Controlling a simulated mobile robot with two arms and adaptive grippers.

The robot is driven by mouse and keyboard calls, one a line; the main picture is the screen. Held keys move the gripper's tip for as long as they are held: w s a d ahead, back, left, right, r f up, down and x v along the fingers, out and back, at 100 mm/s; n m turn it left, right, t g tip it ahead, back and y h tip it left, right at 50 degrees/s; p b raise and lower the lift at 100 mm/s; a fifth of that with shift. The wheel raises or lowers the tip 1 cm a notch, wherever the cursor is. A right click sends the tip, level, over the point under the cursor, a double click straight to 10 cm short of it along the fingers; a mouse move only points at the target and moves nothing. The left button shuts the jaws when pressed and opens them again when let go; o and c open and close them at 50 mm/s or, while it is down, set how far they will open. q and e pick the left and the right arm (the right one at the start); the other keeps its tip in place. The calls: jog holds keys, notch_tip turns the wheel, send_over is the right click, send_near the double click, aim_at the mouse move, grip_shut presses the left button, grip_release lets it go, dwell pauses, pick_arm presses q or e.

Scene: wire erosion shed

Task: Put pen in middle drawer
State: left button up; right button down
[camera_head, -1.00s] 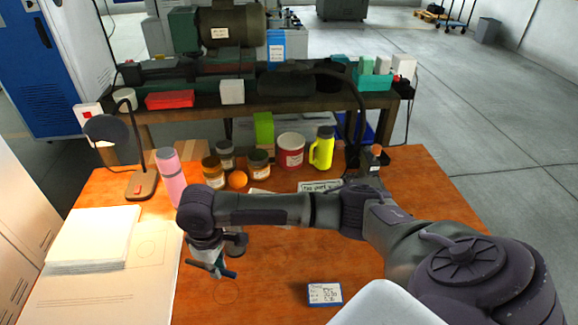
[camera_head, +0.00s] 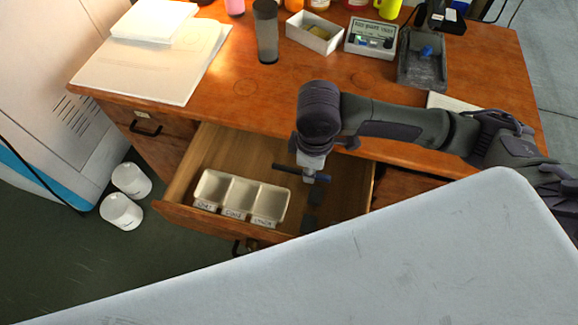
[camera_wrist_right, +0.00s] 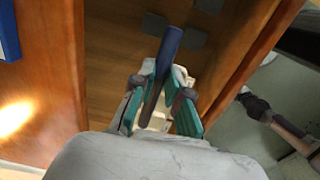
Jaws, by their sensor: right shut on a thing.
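My right gripper (camera_head: 312,174) is shut on a dark blue pen (camera_head: 288,169) and points down over the open drawer (camera_head: 172,210). In the right wrist view the pen (camera_wrist_right: 168,52) sticks out between the teal-padded fingers (camera_wrist_right: 160,100), with the wooden drawer floor behind it. The pen looks apart from the drawer floor, but its exact height is hard to tell. The drawer is pulled out under the desk and holds a white three-compartment tray (camera_head: 240,196) with labels on its front, left of the gripper. My left gripper is not in view.
The desk top (camera_head: 240,90) is above and behind the drawer. A closed drawer (camera_head: 150,118) is at the left. Dark flat squares (camera_head: 310,220) lie in the drawer's right part. Two white cylinders (camera_head: 122,212) are on the floor at left.

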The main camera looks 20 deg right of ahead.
jog(key=w+a+f, duration=0.1)
jog(key=w+f, duration=0.2)
jog(key=w+f+b, duration=0.1)
jog(key=w+f, duration=0.2)
jog(key=w+a+f, duration=0.1)
jog(key=w+f, duration=0.2)
jog(key=shift+a+f, duration=0.35)
jog(key=shift+f, duration=0.2)
jog(key=shift+s+f, duration=0.25)
jog(key=shift+f, duration=0.1)
jog(key=c, duration=1.4)
grip_release()
jog(key=shift+s+f, duration=0.1)
jog(key=shift+f, duration=0.05)
jog(key=shift+c, duration=0.2)
jog(key=shift+w+r+b, duration=0.2)
jog(key=shift+r+b, duration=0.15)
jog(key=shift+r, duration=0.2)
notch_tip(320, 180, up, 12)
jog(key=p, duration=0.1)
jog(key=shift+r+p, duration=0.25)
jog(key=shift+p, duration=0.05)
